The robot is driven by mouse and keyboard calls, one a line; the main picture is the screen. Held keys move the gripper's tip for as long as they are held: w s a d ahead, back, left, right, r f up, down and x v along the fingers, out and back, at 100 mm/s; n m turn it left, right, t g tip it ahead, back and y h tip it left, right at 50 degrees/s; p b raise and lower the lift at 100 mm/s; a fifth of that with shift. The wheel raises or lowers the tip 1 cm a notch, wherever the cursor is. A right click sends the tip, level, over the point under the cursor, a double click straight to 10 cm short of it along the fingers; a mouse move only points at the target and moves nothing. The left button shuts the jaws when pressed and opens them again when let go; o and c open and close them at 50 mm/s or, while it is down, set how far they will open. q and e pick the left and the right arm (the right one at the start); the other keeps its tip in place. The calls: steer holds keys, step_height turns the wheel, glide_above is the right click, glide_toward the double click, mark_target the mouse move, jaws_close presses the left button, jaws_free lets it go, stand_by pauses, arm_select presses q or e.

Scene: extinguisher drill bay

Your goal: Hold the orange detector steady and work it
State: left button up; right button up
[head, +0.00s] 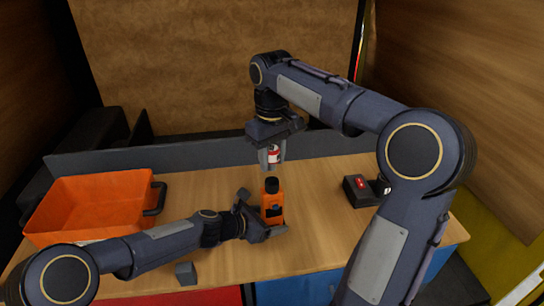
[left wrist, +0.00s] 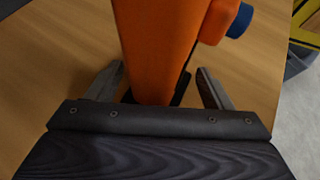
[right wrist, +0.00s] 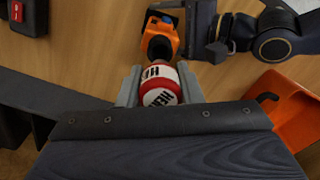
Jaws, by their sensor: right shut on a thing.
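The orange detector (head: 272,205) stands upright on the wooden table, with a dark top; its orange body fills the middle of the left wrist view (left wrist: 160,45), with a blue knob (left wrist: 240,20) on its side. My left gripper (head: 260,213) is low at the detector, one finger on each side. Its fingers look spread, with small gaps beside the body. My right gripper (head: 271,155) is shut on a red and white can (right wrist: 160,88) with partly readable lettering. The can is held above the detector, its narrow end toward the detector's dark top, apparently with a gap.
An orange bin (head: 90,203) with a dark handle stands at the left. A dark box with a red button (head: 361,190) sits at the right. A small grey block (head: 186,273) is near the front edge. A grey panel (head: 200,155) runs along the back.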

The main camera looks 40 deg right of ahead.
mark_target(272, 169)
arm_select(q)
steer(key=c, duration=1)
steer(key=shift+c, duration=0.2)
arm_select(e)
steer(key=shift+f, duration=0.1)
steer(key=shift+f, duration=1.5)
steer(key=shift+f, duration=1.65)
steer(key=o, duration=1.2)
steer(key=shift+c, duration=0.2)
step_height(272, 169, up, 12)
steer(key=shift+r, duration=0.1)
